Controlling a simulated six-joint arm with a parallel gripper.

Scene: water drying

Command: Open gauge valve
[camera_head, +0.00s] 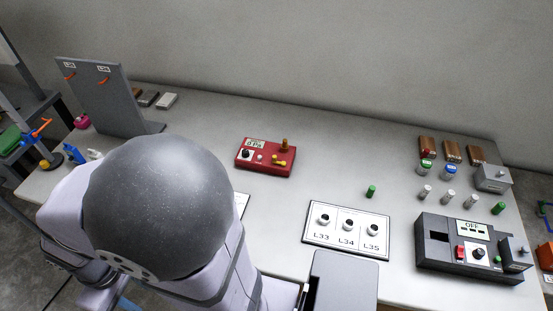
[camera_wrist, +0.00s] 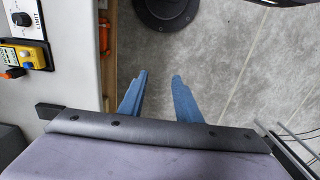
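A small blue fitting with an orange handle (camera_head: 38,130) stands at the far left of the head view, near the table's left end. I cannot tell for sure that it is the gauge valve, and its handle setting is too small to read. My gripper (camera_wrist: 157,100) shows in the wrist view as two blue fingers, spread apart with nothing between them. It is over the floor, just beyond the table edge, touching nothing. In the head view my arm covers the table's left front, and the gripper cannot be made out clearly.
In the wrist view, a black round base (camera_wrist: 166,12) stands on the floor, and a knob panel (camera_wrist: 20,20) and yellow device (camera_wrist: 22,55) lie left.

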